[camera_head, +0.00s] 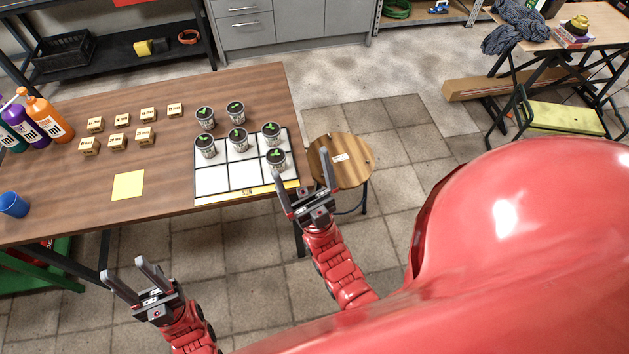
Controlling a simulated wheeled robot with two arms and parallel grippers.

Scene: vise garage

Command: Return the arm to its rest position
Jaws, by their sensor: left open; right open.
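My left gripper (138,283) is open and empty, low in front of the table's near edge at the left. My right gripper (303,184) is open and empty, just past the table's near right corner, beside the white grid board (245,176). Its left finger is close to the board's yellow-edged corner in the picture; I cannot tell whether they touch. My red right arm (338,268) reaches up from below. Several dark cups with green plants (238,138) stand on and around the board.
The wooden table (165,190) also bears several small labelled boxes (117,141), a yellow note (128,185), a blue cup (14,204) and bottles (48,116). A round wooden stool (343,161) stands right of the table. The tiled floor (240,260) in front is free.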

